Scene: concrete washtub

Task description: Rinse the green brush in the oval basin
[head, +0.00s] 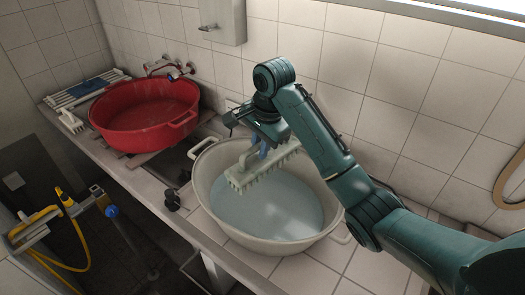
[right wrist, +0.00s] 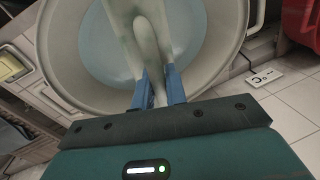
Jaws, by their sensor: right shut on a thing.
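The green brush (head: 240,178), pale grey-green with a row of bristles facing down, hangs over the oval basin. My right gripper (head: 262,148) is shut on its handle. The oval basin (head: 201,184) is cream coloured, has side handles, and holds pale bluish water. The brush overlaps the water in the head view; whether its bristles touch it I cannot tell. In the right wrist view, my gripper's blue fingers (right wrist: 160,88) stand on both sides of the brush handle (right wrist: 151,38), with the basin rim (right wrist: 48,55) around it. My left gripper is not in view.
A red tub (head: 135,118) stands on the tiled counter left of the basin, below a wall tap (head: 165,68). A small white brush (head: 70,122) lies at the left. A yellow hose (head: 88,240) hangs in front. The tiled wall is close behind the basin.

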